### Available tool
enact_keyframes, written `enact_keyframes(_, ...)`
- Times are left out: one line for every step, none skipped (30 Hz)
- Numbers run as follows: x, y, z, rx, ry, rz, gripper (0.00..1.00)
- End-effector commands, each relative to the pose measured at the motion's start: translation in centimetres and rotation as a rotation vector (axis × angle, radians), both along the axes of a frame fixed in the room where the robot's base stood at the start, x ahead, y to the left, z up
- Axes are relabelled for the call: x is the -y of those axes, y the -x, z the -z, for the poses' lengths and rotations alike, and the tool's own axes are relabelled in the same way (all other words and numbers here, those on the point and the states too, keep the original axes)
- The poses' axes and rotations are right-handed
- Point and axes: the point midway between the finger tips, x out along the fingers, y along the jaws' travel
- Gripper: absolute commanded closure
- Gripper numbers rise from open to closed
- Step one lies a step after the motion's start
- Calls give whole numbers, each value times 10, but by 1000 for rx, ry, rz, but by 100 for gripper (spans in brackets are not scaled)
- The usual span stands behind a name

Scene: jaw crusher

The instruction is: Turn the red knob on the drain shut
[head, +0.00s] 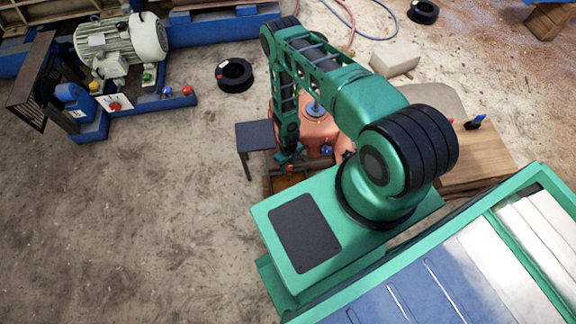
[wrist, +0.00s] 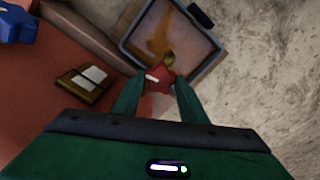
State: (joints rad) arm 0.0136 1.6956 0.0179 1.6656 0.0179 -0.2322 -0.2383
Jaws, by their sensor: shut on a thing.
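The red knob (wrist: 161,76) shows in the wrist view between the two green fingertips of my gripper (wrist: 156,84). My gripper is shut on it, one finger on each side. A brass-coloured fitting (wrist: 168,57) shows just beyond the knob. In the head view my gripper (head: 286,163) points down beside the orange-red machine housing (head: 318,130); the knob is too small or hidden to make out there.
A square tray (wrist: 130,46) with a brown stain lies beyond the knob. In the head view a dark stand (head: 254,135) is beside my gripper, and a wooden table (head: 470,160) is at right. Open ground lies left.

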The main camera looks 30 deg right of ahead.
Motion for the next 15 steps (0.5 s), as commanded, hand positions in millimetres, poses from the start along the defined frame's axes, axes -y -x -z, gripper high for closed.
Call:
enact_keyframes(0, 0, 0, 0, -1, 28, 84)
enact_keyframes(0, 0, 0, 0, -1, 51, 84)
enact_keyframes(0, 0, 0, 0, -1, 86, 84)
enact_keyframes(0, 0, 0, 0, -1, 112, 84)
enact_keyframes(0, 0, 0, 0, -1, 136, 84)
enact_keyframes(1, 0, 0, 0, 0, 166, 84)
enact_keyframes(0, 0, 0, 0, 0, 186, 84)
enact_keyframes(0, 0, 0, 0, 0, 202, 84)
enact_keyframes(0, 0, 0, 0, -1, 221, 84)
enact_keyframes(0, 0, 0, 0, -1, 230, 84)
enact_keyframes(0, 0, 0, 0, -1, 237, 84)
enact_keyframes(0, 0, 0, 0, -1, 242, 84)
enact_keyframes(0, 0, 0, 0, -1, 244, 84)
enact_keyframes(0, 0, 0, 0, -1, 244, 84)
enact_keyframes(0, 0, 0, 0, -1, 244, 84)
